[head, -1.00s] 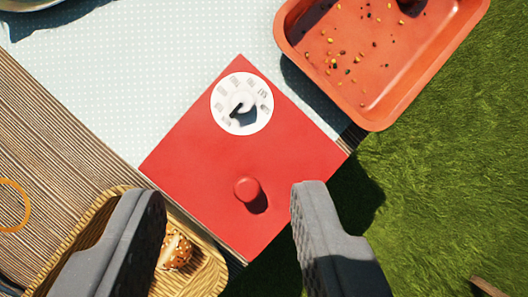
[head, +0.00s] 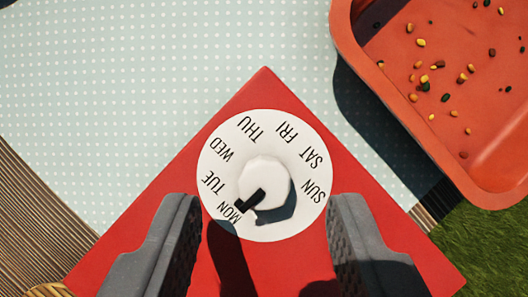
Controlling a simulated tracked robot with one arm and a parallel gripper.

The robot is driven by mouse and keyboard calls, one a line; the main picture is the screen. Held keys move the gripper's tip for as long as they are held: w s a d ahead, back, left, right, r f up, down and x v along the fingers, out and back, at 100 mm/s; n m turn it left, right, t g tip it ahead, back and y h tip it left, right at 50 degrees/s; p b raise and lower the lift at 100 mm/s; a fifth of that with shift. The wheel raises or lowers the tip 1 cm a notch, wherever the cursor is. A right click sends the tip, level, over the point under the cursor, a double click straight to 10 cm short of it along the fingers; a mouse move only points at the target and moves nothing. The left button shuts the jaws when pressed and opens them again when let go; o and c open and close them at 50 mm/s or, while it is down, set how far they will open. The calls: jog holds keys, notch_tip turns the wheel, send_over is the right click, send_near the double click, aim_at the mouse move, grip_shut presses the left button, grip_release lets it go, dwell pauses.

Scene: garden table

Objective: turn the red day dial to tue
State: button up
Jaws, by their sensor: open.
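The red day dial box (head: 265,95) lies below me with one corner pointing up the picture. On it is a white disc (head: 222,150) with day names from MON at the lower left round to SUN at the right. A white knob (head: 264,180) stands in its middle, and its black pointer (head: 250,200) points to the lower left, at MON. TUE is printed just above MON. My gripper (head: 265,225) is open, with one finger on each side of the disc's lower part, apart from the knob. The red button on the box is out of view.
An orange tray (head: 400,130) with scattered seeds stands at the upper right. A dotted pale cloth (head: 130,90) covers the left and top. Wooden slats (head: 30,220) show at the left and grass (head: 475,245) at the lower right.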

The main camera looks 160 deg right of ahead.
jog(key=shift+x, duration=0.85)
jog(key=shift+c, duration=0.2)
